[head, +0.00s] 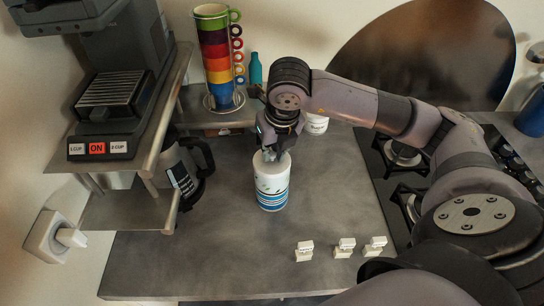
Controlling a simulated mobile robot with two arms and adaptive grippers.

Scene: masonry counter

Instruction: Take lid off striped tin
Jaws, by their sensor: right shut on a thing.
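The striped tin (273,197), white with blue bands low down and a leaf-like pattern higher up, stands upright on the grey counter. Its pale lid (262,166) is at the top, and I see no clear gap between lid and tin. My right gripper (270,155) comes down from above and is shut on the lid's top; the fingers hide part of the lid. My left gripper is not in view.
A stack of coloured cups (217,62) and a teal bottle (255,69) stand behind. A coffee machine (110,95) and dark jug (190,168) are at left, a stove (392,190) at right. Several small white blocks (344,246) sit in front; the counter left of them is clear.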

